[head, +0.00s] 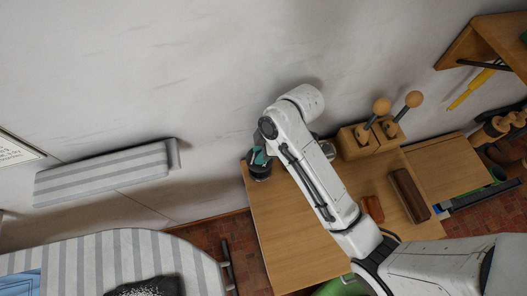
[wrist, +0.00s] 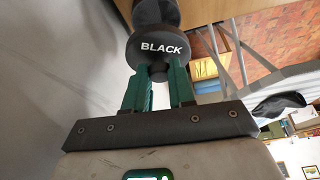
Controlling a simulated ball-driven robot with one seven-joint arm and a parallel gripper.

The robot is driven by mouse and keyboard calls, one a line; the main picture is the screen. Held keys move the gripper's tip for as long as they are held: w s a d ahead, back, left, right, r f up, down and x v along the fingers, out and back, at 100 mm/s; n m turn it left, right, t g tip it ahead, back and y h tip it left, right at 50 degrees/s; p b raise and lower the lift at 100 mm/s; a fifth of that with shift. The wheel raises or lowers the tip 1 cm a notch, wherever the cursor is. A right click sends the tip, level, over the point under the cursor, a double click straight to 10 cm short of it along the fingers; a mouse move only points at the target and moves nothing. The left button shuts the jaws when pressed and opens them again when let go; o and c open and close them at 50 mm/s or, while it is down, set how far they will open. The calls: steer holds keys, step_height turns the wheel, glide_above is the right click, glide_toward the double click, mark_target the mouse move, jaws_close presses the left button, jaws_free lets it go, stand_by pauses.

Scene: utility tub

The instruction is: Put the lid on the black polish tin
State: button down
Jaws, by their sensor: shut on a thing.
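My gripper (wrist: 158,76) has green fingers and is shut on the small knob of a dark round lid (wrist: 160,47) marked BLACK. Just beyond the lid in the wrist view is a dark round body (wrist: 155,12), which looks like the black polish tin. I cannot tell whether lid and tin touch or are slightly apart. In the head view, my gripper (head: 261,155) is at the back left corner of the wooden bench (head: 290,235), with a dark round thing (head: 259,172) right below it. Lid and tin cannot be told apart there.
A wooden block with two round-knobbed handles (head: 368,140) stands at the back of the bench. A dark brown block (head: 408,195) and a smaller reddish-brown block (head: 372,209) lie right of my arm. A striped ironing board (head: 130,255) stands left. The bench's front left is clear.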

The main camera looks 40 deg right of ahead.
steer(key=shift+f, duration=1.75)
steer(key=shift+f+b, duration=0.65)
steer(key=shift+f, duration=0.65)
steer(key=shift+s+r+p, duration=0.1)
steer(key=shift+p, duration=0.5)
steer(key=shift+f, duration=0.25)
stand_by(0.4)
steer(key=shift+c, duration=2)
jaws_free()
steer(key=shift+r, duration=3.5)
